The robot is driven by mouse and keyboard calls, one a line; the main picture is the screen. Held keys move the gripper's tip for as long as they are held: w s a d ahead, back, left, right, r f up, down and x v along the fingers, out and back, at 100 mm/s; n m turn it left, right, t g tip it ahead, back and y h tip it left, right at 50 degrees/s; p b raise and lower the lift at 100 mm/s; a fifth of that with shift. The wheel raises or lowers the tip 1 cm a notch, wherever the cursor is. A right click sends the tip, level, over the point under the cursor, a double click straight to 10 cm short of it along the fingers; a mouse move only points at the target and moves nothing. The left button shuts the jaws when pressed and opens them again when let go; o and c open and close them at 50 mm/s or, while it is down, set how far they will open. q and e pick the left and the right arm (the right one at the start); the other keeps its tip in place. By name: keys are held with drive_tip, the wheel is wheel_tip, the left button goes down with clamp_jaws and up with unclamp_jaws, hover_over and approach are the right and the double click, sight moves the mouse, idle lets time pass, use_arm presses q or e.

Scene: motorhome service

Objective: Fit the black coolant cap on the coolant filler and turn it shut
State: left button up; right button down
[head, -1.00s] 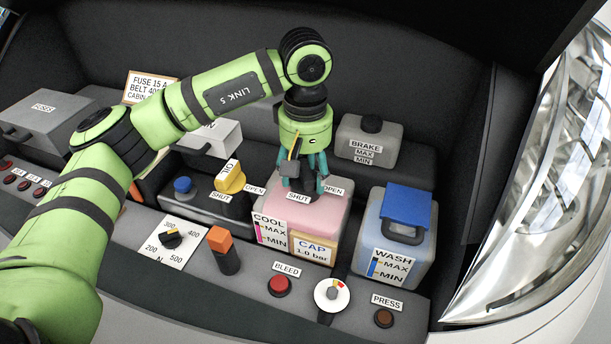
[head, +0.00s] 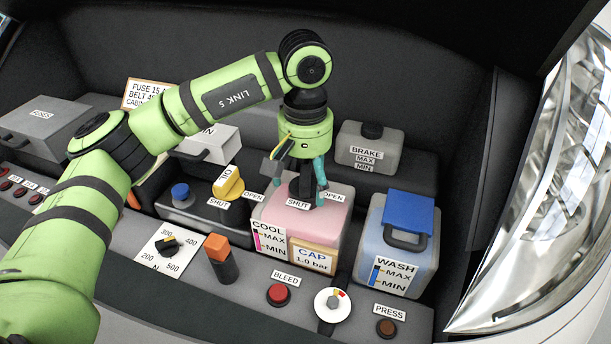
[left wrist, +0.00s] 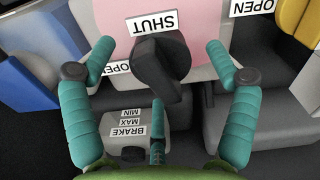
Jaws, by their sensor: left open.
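The black coolant cap (head: 301,188) stands on top of the pink coolant tank (head: 308,222), at the filler's place; the filler is hidden under it. In the left wrist view the cap (left wrist: 163,66) shows a long grip bar, with one end close to the SHUT label (left wrist: 153,23). An OPEN label (head: 333,197) lies to its right in the head view. I cannot tell how firmly the cap is seated. My left gripper (head: 304,178) is above the cap, its teal fingers spread open around it and apart from it. My right gripper is not in view.
A yellow oil cap (head: 228,182) stands left of the tank. The blue-lidded wash tank (head: 400,245) is to the right, the brake reservoir (head: 369,150) behind. In front are a red bleed button (head: 279,294) and an orange-topped post (head: 220,258).

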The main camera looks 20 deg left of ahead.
sight(306, 175)
use_arm(q)
drive_tip(key=shift+r, duration=0.1)
wheel_tip(306, 175, up, 12)
idle(0.5)
